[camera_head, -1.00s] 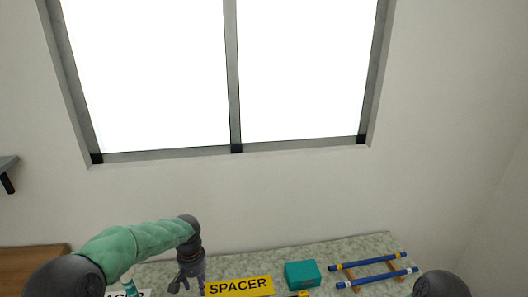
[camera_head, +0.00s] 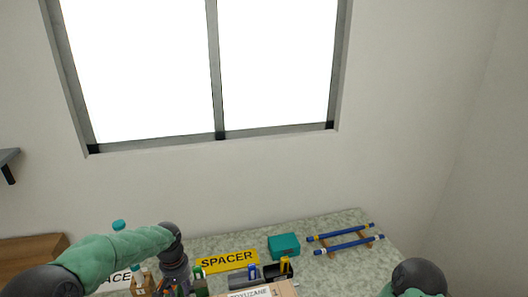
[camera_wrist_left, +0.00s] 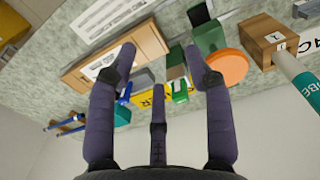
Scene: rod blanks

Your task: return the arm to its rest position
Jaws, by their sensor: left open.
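My left arm comes in from the left in the head view, and its gripper (camera_head: 176,280) points down over the near part of the table, its fingertips partly hidden among objects. In the left wrist view the same gripper (camera_wrist_left: 163,58) has its fingers spread apart with nothing held between them. Beyond the fingers are a green block (camera_wrist_left: 208,42), an orange disc (camera_wrist_left: 228,68) and a wooden box with a white label (camera_wrist_left: 118,50). My right arm shows only as a rounded link at the lower right of the head view; its gripper is out of frame.
On the speckled table (camera_head: 335,219) are a yellow SPACER sign (camera_head: 228,261), a teal box (camera_head: 284,246) and blue rods on a wooden rack (camera_head: 345,239). A window wall is behind; the air above the table is clear.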

